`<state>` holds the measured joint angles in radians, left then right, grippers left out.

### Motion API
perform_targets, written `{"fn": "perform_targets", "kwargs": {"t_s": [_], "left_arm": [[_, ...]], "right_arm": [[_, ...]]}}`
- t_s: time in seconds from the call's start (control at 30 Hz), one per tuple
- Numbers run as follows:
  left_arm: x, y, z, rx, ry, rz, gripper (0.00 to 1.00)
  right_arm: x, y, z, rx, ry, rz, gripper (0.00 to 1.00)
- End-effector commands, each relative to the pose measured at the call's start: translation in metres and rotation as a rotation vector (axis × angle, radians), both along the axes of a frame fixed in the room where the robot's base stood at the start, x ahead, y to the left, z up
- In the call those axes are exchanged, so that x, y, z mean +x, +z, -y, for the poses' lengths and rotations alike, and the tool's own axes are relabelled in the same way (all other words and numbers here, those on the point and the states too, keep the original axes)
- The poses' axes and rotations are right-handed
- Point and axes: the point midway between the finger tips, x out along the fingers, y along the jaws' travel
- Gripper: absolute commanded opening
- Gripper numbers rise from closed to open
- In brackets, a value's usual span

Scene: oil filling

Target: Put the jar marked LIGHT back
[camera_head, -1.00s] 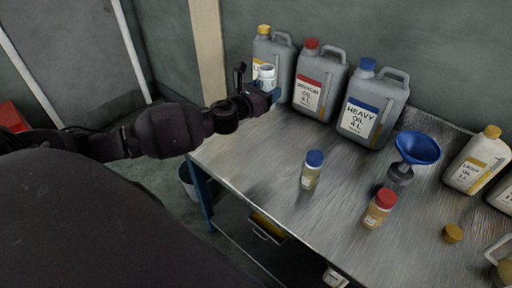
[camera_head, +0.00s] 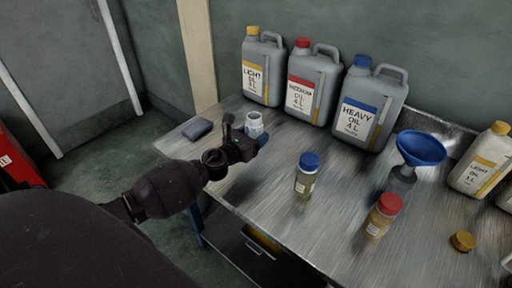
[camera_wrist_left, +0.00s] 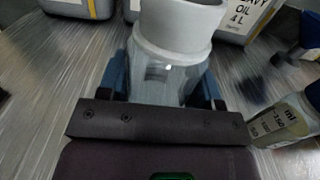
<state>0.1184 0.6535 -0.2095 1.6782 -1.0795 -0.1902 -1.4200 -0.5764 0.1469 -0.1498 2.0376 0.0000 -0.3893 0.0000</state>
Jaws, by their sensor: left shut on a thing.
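A blue-capped jar (camera_head: 307,178) and a red-capped jar (camera_head: 382,215) stand on the bench (camera_head: 280,235) to the right. A loose yellow cap (camera_head: 462,241) lies at the right. My right gripper is not in view.
Large cans of LIGHT (camera_head: 262,75), medium (camera_head: 312,88) and HEAVY oil (camera_head: 368,110) stand along the back. A blue funnel (camera_head: 421,148) and a smaller LIGHT can (camera_head: 480,165) are at the right. A dark block (camera_head: 197,129) lies at the left end.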

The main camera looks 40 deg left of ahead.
Motion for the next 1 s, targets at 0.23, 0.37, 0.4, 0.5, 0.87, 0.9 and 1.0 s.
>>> {"fn": "perform_targets", "kwargs": {"t_s": [0.23,0.37,0.4,0.5,0.87,0.9,1.0], "left_arm": [[-0.001,-0.030,0.000,-0.003,0.001,-0.007,0.32],[-0.001,-0.045,0.000,-0.002,0.001,-0.007,0.32],[-0.001,-0.046,0.000,-0.002,0.001,-0.006,0.32],[0.000,-0.043,0.000,0.001,0.000,-0.001,0.32],[0.000,-0.047,0.000,0.000,0.000,-0.002,0.32],[0.000,-0.046,0.000,0.000,0.000,0.000,0.65],[0.000,-0.045,0.000,0.000,0.000,0.000,0.81]], "right_arm": [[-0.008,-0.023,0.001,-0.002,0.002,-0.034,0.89],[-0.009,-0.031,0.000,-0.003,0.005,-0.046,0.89],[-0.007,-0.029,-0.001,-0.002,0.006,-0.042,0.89],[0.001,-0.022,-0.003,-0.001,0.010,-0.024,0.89],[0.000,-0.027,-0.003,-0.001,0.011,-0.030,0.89],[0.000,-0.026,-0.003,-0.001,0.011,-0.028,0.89],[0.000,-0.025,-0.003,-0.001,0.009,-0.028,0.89]]}}
